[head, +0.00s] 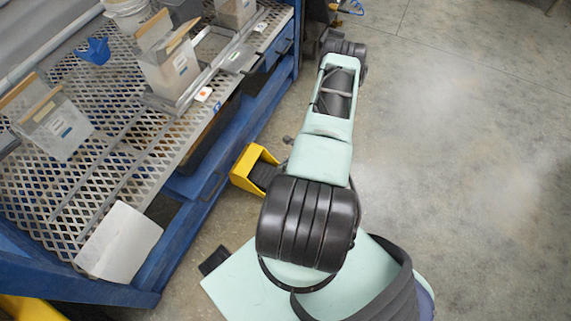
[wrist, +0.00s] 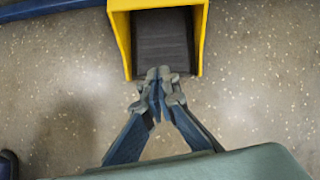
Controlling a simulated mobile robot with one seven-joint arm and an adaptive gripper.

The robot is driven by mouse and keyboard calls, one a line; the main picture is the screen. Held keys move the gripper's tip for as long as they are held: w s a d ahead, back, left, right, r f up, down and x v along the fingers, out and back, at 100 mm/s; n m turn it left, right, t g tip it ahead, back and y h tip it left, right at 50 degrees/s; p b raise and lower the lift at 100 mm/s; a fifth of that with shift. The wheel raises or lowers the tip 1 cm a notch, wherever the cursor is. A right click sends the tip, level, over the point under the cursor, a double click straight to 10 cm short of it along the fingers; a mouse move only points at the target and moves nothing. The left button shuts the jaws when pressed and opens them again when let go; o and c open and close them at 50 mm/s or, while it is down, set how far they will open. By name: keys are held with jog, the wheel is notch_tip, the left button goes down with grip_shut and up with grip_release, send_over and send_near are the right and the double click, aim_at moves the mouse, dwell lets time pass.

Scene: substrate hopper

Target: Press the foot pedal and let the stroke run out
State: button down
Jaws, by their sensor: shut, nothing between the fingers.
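The foot pedal has a dark ribbed tread (head: 264,174) inside a yellow guard (head: 243,164). In the head view it stands on the floor beside the blue frame of the bench, left of my arm. In the wrist view the guard (wrist: 122,38) opens toward me and the tread (wrist: 162,42) lies at top centre. My gripper (wrist: 159,76) is shut and empty, its fingertips at the near edge of the tread in the picture. Whether they touch it or hover above, I cannot tell. In the head view my arm hides most or all of the gripper.
A bench with a mesh top (head: 110,140) and blue frame (head: 215,165) fills the left. Boxes, a blue piece (head: 95,50) and a white sheet (head: 118,242) lie on it. The concrete floor (head: 470,150) at the right is clear.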

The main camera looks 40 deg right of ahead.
jog(key=w+f+b, duration=0.1)
jog(key=f+b, duration=0.1)
jog(key=f, duration=0.1)
jog(key=w+a+f+m+b, duration=0.1)
jog(key=f+b, duration=0.1)
jog(key=f, duration=0.1)
jog(key=w+f+m+b, duration=0.1)
jog(key=f+b, duration=0.1)
jog(key=f, duration=0.1)
jog(key=shift+w+a+t, duration=0.15)
jog(key=shift+a+t, duration=0.15)
jog(key=shift+a, duration=0.05)
jog(key=shift+w+f+b, duration=0.1)
jog(key=shift+b, duration=0.2)
